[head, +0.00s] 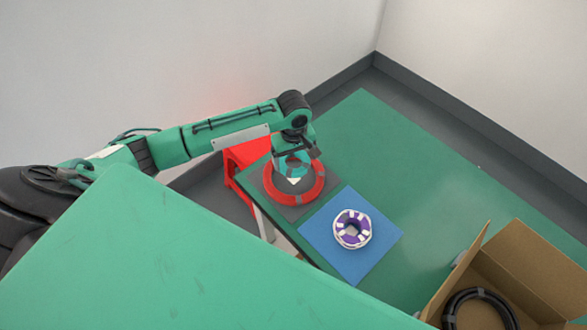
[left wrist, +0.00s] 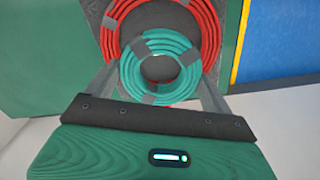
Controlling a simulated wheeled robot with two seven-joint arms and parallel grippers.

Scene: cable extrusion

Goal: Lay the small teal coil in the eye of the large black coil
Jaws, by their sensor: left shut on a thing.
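The small teal coil (left wrist: 158,46) is held between the fingers of my left gripper (left wrist: 160,78), which is shut on it. In the head view the teal coil (head: 290,166) hangs below my left gripper (head: 294,158), over the large red coil (head: 319,184). I cannot tell how high above the red coil it is. The large black coil (head: 452,304) lies in the open cardboard box (head: 545,255) at the bottom right, far from my left gripper. Its lower part is cut off by the picture edge. My right gripper is not in view.
The red coil lies on a grey mat (head: 291,213) on the green table (head: 390,150). A purple and white coil (head: 341,236) lies on a blue mat (head: 352,270) between there and the box. The box's walls and flaps stand up. The table's far part is clear.

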